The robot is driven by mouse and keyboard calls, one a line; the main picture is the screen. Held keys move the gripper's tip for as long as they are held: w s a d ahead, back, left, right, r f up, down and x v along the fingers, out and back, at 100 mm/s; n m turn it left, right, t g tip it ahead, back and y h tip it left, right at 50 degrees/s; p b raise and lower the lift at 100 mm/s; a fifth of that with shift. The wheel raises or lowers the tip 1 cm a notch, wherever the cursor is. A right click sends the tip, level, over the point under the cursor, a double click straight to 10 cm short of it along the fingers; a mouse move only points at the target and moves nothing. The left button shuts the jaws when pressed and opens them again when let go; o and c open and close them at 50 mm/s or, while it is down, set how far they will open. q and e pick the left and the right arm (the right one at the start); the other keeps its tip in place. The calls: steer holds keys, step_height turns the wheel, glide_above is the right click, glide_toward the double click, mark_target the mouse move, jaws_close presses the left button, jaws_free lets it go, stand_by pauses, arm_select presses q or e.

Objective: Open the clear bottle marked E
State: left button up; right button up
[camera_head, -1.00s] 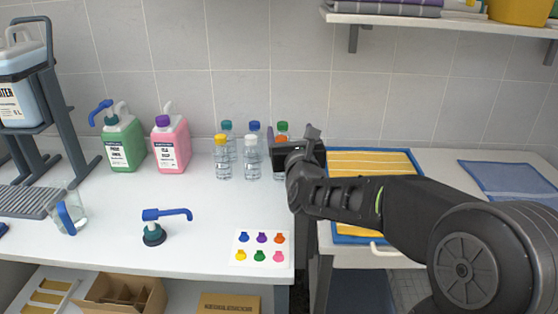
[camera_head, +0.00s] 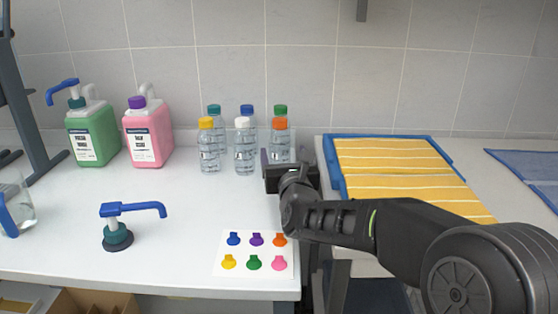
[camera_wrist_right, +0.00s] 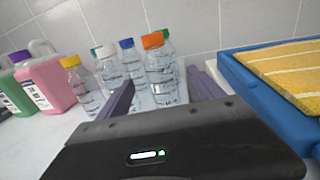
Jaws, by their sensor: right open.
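Several clear water bottles stand upright in two rows on the white table. The front row has a yellow-capped bottle (camera_head: 209,150), a white-capped bottle (camera_head: 244,155) and an orange-capped bottle (camera_head: 280,144). Behind are teal (camera_head: 214,110), blue (camera_head: 247,110) and green (camera_head: 281,110) caps. I cannot read a letter E on any of them. My right gripper (camera_head: 277,165) is open just in front of the orange-capped bottle. In the right wrist view, that bottle (camera_wrist_right: 161,75) shows between the spread fingers (camera_wrist_right: 163,93), its cap on; contact cannot be told. My left gripper is out of view.
Green (camera_head: 92,133) and pink (camera_head: 148,135) jugs stand left of the bottles. A blue pump head (camera_head: 118,235) stands in front, and a card of coloured cap pictures (camera_head: 256,254) lies near the table edge. A blue tray with yellow towels (camera_head: 395,165) is right of the gripper.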

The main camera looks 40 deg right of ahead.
mark_target(281, 146)
steer(key=shift+r, duration=0.1)
steer(key=shift+x, duration=1.25)
steer(key=shift+w, duration=0.1)
steer(key=x, duration=0.5)
steer(key=shift+c, duration=0.2)
steer(key=c, duration=1.4)
